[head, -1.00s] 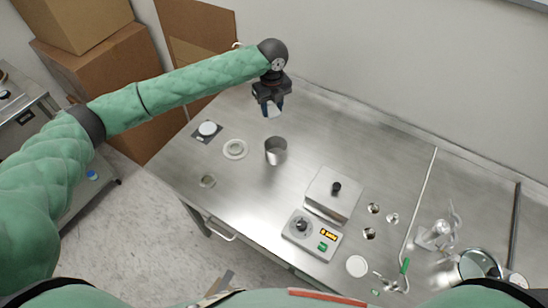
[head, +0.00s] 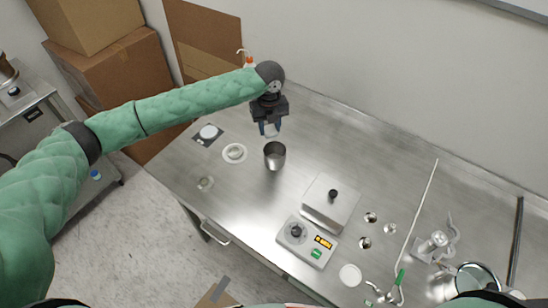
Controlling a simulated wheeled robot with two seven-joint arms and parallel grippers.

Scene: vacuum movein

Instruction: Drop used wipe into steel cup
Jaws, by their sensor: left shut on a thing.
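The steel cup (head: 275,156) stands upright on the steel table, left of the table's middle. My left gripper (head: 270,128) is above and slightly behind the cup, pointing down. From this view I cannot tell how far above the cup's rim the wipe is. My right gripper is not in view.
A white dish (head: 235,153) and a dark square with a white disc (head: 208,133) lie left of the cup. A metal box with a black knob (head: 330,202) and a control unit (head: 307,241) stand to the right. Metal rods and glassware fill the right end.

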